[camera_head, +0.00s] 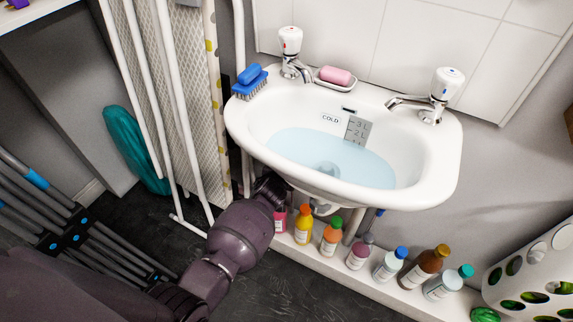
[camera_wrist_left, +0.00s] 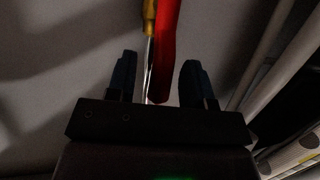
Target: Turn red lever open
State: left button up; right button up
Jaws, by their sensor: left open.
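The red lever (camera_wrist_left: 166,48) shows in the left wrist view as a long red bar running down from the top edge, with a brass-yellow fitting (camera_wrist_left: 149,14) and a thin metal pipe beside it. My left gripper (camera_wrist_left: 158,76) is open, with one dark finger on each side of the lever's lower end. I cannot tell whether either finger touches it. In the head view my left arm reaches under the left side of the white sink (camera_head: 440,165). There the sink hides the lever and the fingertips. My right gripper is not in view.
Several bottles, including a pink one (camera_head: 280,219) close to my left arm and a yellow one (camera_head: 303,225), stand on a white ledge (camera_head: 345,268) below the sink. An ironing board (camera_head: 180,90) and white poles stand left of the sink. A white basket (camera_head: 540,270) is at lower right.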

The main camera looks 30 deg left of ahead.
pick_arm(q)
jog(key=shift+s+r, duration=0.2)
jog(key=p+v, duration=0.4)
jog(key=v, duration=0.6)
jog(key=shift+s, duration=0.2)
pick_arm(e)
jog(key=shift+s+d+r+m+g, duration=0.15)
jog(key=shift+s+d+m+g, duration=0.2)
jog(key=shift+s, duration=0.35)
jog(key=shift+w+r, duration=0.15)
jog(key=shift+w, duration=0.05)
